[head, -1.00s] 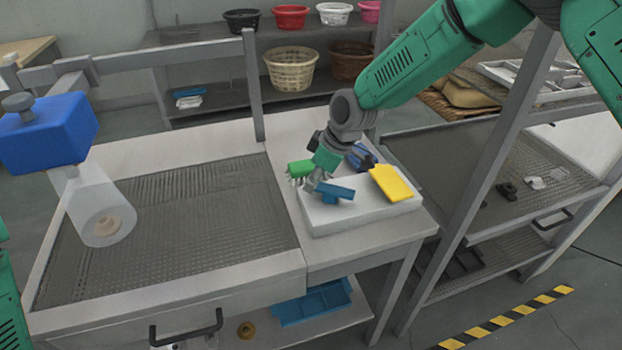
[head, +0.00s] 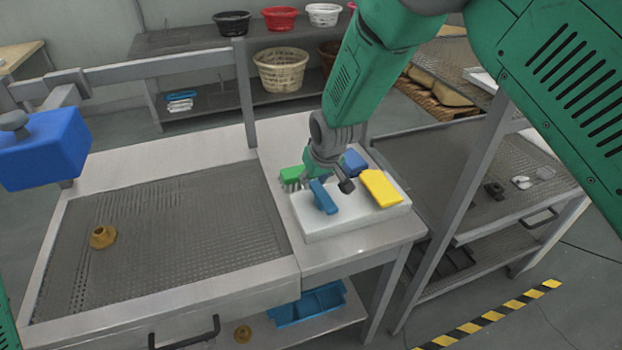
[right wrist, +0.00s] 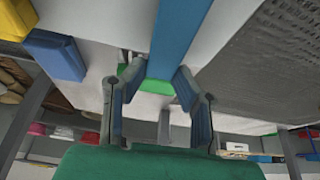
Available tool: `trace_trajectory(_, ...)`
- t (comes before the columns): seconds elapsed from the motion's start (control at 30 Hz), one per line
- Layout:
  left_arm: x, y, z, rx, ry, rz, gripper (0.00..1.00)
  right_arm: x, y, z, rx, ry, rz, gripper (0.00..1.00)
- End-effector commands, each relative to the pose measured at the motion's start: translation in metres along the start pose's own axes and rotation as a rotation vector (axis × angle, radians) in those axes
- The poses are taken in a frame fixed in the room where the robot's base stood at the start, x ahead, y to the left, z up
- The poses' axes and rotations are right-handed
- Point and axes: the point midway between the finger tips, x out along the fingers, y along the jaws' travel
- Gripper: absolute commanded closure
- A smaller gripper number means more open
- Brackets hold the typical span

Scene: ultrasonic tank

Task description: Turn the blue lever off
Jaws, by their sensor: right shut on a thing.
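My left gripper is out of view.
A grey post (head: 243,95) stands behind the box. A shelf with baskets (head: 281,70) is at the back.

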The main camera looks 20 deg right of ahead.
Motion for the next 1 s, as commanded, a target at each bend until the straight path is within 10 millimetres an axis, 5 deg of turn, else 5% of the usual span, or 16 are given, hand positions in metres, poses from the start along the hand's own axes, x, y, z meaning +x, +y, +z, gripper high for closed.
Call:
trace_trajectory(0.73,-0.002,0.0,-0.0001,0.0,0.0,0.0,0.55,0.0004,0.0032,0.0018,0.087,-0.005,0.035,1.0)
trace_trajectory(0.77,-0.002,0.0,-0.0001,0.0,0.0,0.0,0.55,0.0004,0.0032,0.0019,0.087,-0.005,0.035,0.72)
trace_trajectory(0.8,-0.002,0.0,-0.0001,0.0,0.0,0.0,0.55,0.0004,0.0031,0.0019,0.087,-0.005,0.035,0.57)
trace_trajectory(1.0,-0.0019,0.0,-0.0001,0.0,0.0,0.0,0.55,0.0009,0.0032,0.0012,0.085,-0.005,0.034,0.55)
